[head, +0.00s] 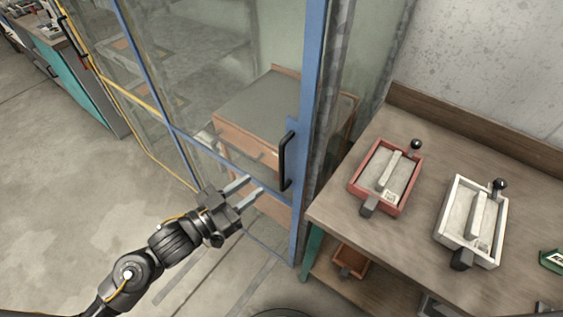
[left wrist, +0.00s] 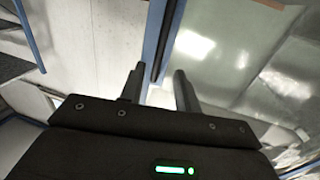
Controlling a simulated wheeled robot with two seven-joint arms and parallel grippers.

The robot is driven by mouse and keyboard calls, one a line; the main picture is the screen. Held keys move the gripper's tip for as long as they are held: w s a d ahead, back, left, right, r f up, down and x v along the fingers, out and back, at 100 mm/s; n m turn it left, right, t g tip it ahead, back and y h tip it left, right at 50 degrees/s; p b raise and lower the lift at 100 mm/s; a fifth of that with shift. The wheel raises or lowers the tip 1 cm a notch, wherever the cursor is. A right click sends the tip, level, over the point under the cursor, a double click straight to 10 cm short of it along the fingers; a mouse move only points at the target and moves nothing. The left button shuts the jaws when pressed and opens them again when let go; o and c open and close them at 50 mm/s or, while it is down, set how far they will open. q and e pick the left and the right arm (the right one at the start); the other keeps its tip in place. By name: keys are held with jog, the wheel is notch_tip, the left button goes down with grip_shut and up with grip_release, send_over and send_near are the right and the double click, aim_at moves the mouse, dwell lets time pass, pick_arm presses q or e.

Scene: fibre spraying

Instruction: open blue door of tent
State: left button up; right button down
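The blue-framed transparent door (head: 310,80) of the tent stands in the middle of the head view and looks shut. Its black vertical handle (head: 285,162) is on the right stile. My left gripper (head: 254,184) is open and empty in front of the door, its fingers pointing toward the handle from the lower left, apart from it. In the left wrist view my left gripper (left wrist: 158,78) shows its two fingers spread, with a blue frame bar (left wrist: 170,40) beyond them. My right gripper is not in view.
A wooden workbench (head: 400,250) stands right of the door, carrying a red tray (head: 363,188) and a white tray (head: 445,232). A yellow-framed panel (head: 130,92) adjoins the door on the left. A table (head: 255,110) stands behind the clear sheet. The floor at left is free.

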aim_at(280, 166)
pick_arm(q)
jog(key=p+x, duration=0.3)
jog(key=x, duration=0.8)
jog(key=shift+a, duration=0.1)
grip_shut()
